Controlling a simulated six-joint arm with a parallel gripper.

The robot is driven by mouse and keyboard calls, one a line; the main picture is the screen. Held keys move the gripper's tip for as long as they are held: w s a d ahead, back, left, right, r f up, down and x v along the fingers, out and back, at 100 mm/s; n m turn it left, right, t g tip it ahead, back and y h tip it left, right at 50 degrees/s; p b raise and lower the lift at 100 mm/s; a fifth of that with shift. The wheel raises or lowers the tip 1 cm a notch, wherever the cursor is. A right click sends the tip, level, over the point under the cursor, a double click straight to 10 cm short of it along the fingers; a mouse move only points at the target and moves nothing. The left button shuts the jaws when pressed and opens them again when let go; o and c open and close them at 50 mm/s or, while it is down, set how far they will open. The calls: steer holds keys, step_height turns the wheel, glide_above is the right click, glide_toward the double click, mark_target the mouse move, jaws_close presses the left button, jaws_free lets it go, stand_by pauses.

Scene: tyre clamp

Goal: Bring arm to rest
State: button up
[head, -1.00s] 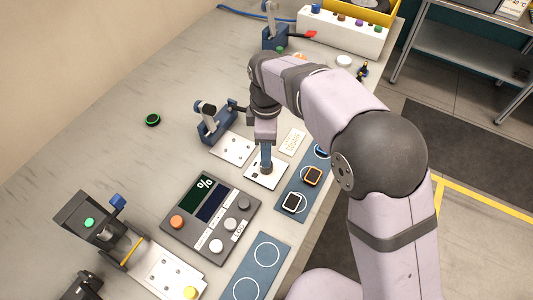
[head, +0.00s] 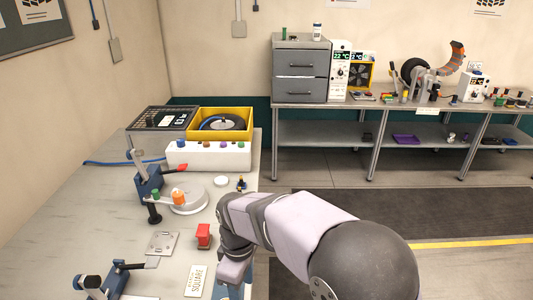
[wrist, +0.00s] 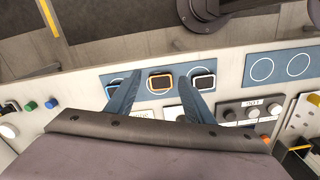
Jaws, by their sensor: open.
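My gripper shows in the wrist view (wrist: 152,76), its two blue fingers spread apart with nothing held between them. Beyond the fingertips, smart watches lie on a blue mat (wrist: 228,81): an orange-framed watch (wrist: 160,83) appears between the fingers, and a black watch (wrist: 203,82) is just right of them. In the head view my arm bends over the bench's right edge; its wrist (head: 236,245) is beside the SQUARE plate (head: 196,281), and the fingers are not clearly visible there. A blue toggle clamp (head: 110,280) stands at lower left.
Behind are another blue clamp (head: 148,182), a round white fixture (head: 188,198), a red block (head: 203,236), a white button box (head: 208,156) and a yellow bin (head: 220,134). The bench's left side is mostly clear. A shelf bench (head: 400,108) stands across the floor.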

steer(key=s+d+f+m, duration=0.1)
steer(key=s+d+m, duration=0.5)
steer(key=d, duration=0.4)
steer(key=s+d+f+m, duration=0.2)
steer(key=s+d+m, duration=0.4)
steer(key=d, duration=0.5)
steer(key=m, duration=0.2)
steer(key=shift+d+m, duration=0.2)
steer(key=shift+m, duration=0.1)
